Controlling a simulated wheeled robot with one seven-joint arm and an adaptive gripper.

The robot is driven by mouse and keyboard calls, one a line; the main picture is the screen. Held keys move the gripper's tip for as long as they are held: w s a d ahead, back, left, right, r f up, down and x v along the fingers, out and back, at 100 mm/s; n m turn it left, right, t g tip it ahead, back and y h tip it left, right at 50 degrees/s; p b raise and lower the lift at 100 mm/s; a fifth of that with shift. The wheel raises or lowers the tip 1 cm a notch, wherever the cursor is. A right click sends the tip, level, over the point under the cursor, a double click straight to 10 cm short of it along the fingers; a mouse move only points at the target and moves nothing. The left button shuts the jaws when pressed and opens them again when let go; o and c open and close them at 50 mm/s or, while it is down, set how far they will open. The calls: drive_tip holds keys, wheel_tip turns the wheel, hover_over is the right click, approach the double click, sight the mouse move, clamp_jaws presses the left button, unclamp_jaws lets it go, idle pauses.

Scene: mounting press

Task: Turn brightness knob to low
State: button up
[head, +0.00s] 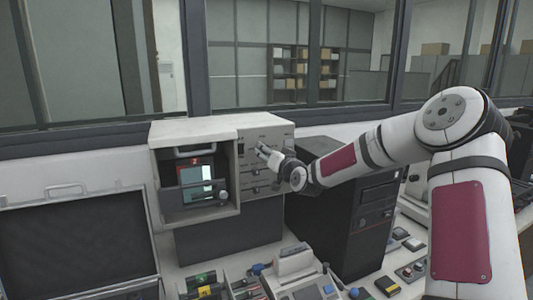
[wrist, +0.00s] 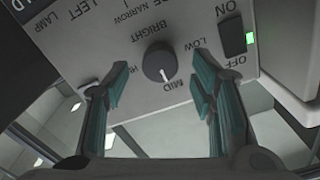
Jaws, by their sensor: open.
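The brightness knob (wrist: 158,62) is a dark round knob on the grey panel (wrist: 185,25), under the label BRIGHT. Its white pointer line points at MID; HI and LOW are printed to either side. My gripper (wrist: 160,75) is open, with one teal-padded finger on each side of the knob in the wrist view and visible gaps between knob and pads. I cannot tell how far the fingertips are from the panel. In the head view my gripper (head: 266,154) is at the front panel of the beige press unit (head: 225,129), where the knob cannot be made out.
An ON/OFF rocker switch (wrist: 232,36) with a lit green lamp (wrist: 250,38) is close to one finger. A black computer tower (head: 345,215) stands right of the unit. A dark monitor (head: 75,245) and small devices crowd the bench.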

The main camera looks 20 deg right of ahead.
drive_tip(key=shift+w, duration=0.95)
drive_tip(key=c, duration=1.1)
drive_tip(key=shift+c, duration=0.2)
